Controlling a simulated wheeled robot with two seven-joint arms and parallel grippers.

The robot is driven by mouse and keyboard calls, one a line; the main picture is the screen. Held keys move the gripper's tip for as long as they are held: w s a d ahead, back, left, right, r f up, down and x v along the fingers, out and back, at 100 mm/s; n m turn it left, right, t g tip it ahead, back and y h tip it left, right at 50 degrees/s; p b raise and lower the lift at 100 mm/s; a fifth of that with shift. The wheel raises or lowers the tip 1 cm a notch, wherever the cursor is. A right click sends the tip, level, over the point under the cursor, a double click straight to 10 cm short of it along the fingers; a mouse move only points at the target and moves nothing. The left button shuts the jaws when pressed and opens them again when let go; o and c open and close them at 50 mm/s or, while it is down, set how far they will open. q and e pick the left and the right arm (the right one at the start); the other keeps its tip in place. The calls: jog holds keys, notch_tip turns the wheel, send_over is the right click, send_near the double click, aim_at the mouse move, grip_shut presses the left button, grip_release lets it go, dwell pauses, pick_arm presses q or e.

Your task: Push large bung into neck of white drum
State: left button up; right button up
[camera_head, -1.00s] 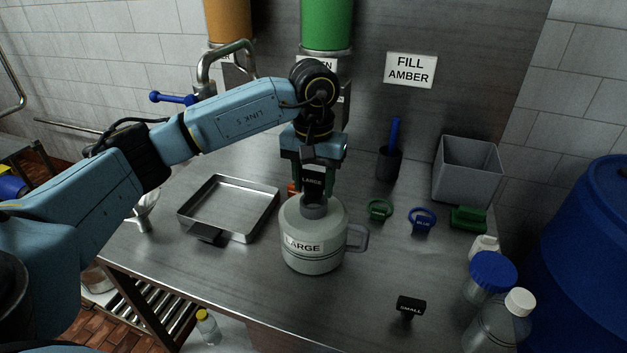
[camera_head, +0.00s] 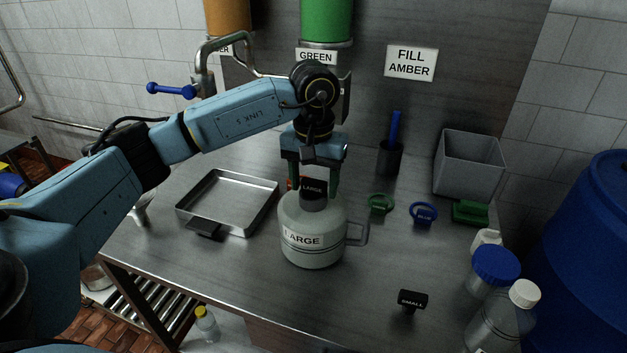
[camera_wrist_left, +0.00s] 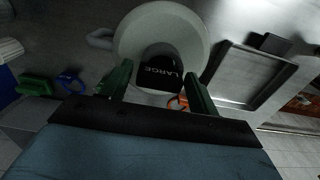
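The large bung (camera_head: 313,188), black with a LARGE label, sits upright at the neck of the white drum (camera_head: 325,255), a pale rounded jug with a side handle and a LARGE label. How deep it sits in the neck cannot be told. My left gripper (camera_head: 313,185) points down over the drum, its green fingers on either side of the bung with gaps. The left wrist view shows the bung (camera_wrist_left: 160,72) between the spread fingers (camera_wrist_left: 158,88), with the drum (camera_wrist_left: 160,28) beyond. My right gripper is not in view.
A metal tray (camera_head: 230,205) lies left of the drum. A green ring (camera_head: 380,204), a blue ring (camera_head: 423,214) and a grey bin (camera_head: 468,165) stand right. The small bung (camera_head: 411,301) is at the front, with bottles (camera_head: 495,265) at the right edge.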

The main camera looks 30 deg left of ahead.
aim_at(313, 180)
pick_arm(q)
jog(key=shift+o, duration=0.7)
jog(key=shift+a+f, duration=0.1)
jog(key=shift+a, duration=0.05)
notch_tip(313, 180, up, 14)
jog(key=shift+f+p, duration=0.25)
jog(key=shift+p, duration=0.05)
